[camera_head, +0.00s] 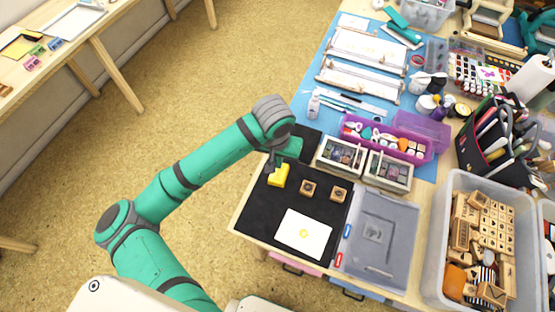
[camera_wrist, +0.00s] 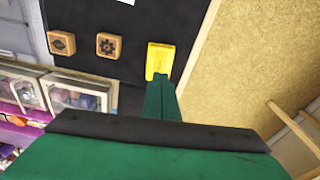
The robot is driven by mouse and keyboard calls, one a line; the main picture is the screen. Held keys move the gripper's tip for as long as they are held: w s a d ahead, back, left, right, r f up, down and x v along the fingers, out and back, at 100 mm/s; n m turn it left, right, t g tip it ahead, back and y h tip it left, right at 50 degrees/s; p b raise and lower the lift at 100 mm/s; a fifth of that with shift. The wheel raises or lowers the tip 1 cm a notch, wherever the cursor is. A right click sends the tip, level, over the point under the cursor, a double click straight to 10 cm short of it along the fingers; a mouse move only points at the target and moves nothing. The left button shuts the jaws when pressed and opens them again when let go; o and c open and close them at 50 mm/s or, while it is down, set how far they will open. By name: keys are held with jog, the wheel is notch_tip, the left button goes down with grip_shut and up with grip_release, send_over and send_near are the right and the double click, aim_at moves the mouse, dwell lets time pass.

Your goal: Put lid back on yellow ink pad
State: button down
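A small yellow block-like thing (camera_head: 279,177), which looks like the yellow ink pad, is on the black mat (camera_head: 262,212) near its left edge. Pad and lid cannot be told apart. It also shows in the wrist view (camera_wrist: 159,60), straight beyond my fingertips. My gripper (camera_head: 270,166) points down right beside it, at its upper left in the head view. In the wrist view the green fingers (camera_wrist: 160,88) look close together and overlap the yellow thing's near edge. Whether they hold it is hidden.
Open ink boxes (camera_head: 341,156) stand behind, a grey translucent lid (camera_head: 377,238) to the right. The table's left edge is close to the yellow thing.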

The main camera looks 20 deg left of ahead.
aim_at(279, 173)
jog(key=shift+f, duration=0.55)
jog(key=shift+w+d+f, duration=0.1)
jog(key=shift+f, duration=0.25)
jog(key=shift+f, duration=0.2)
jog(key=shift+f, duration=0.7)
jog(key=shift+f, duration=0.35)
jog(key=shift+f, duration=0.7)
